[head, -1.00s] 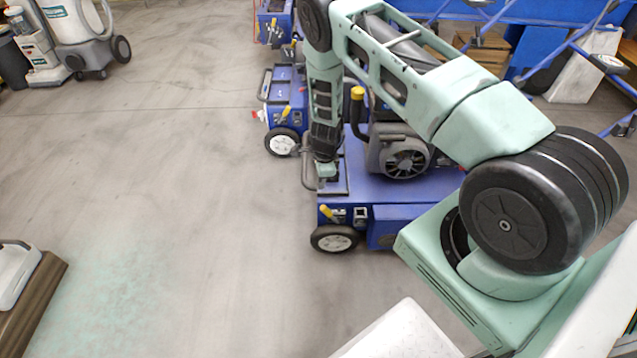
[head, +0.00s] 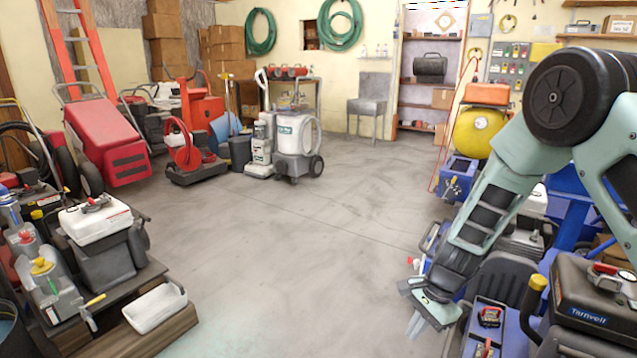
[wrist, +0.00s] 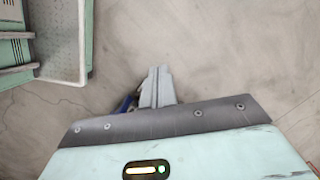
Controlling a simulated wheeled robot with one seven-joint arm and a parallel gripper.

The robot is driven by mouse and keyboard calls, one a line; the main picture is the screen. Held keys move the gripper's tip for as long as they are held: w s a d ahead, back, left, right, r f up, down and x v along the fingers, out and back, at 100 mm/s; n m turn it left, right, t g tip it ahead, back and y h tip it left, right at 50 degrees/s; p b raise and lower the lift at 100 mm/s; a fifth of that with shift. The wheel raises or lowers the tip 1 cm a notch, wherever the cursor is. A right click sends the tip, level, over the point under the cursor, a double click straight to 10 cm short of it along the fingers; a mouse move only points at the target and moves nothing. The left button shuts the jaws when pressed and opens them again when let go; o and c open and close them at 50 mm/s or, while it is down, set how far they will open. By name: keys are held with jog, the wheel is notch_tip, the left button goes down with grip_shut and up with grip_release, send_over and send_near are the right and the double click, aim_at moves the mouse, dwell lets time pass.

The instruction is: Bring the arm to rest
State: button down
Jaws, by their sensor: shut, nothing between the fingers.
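My arm reaches down from the right edge of the head view. My gripper (head: 418,310) hangs beside the row of blue machines, over the aisle side, pointing down. In the wrist view my gripper (wrist: 157,74) has its two grey fingers pressed together with nothing between them. Below the fingers there is mostly bare concrete floor, with a bit of something blue partly hidden behind them. The arm hides part of the blue machines.
Blue machines (head: 458,178) line the right side, one with a black engine unit (head: 590,295). A wooden pallet (head: 150,335) with a white tray (head: 155,306) stands at left. Carpet cleaners (head: 295,140) stand at the back. The middle floor (head: 260,240) is clear.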

jog(key=s+a+r+n, duration=0.5)
jog(key=s+a+r, duration=0.1)
jog(key=r, duration=0.3)
jog(key=s+a+r+n+h, duration=0.1)
jog(key=s+r+n, duration=0.6)
jog(key=s, duration=0.4)
jog(key=s+a+r+n+h, duration=0.1)
jog(key=s+r+n, duration=0.4)
jog(key=s+n, duration=0.45)
notch_tip(320, 180, up, 17)
jog(key=s+p, duration=0.1)
jog(key=p, duration=1.5)
jog(key=shift+s+d+f+m+p, duration=0.15)
jog(key=shift+s+d+m+p, duration=0.2)
jog(key=shift+s+m, duration=0.1)
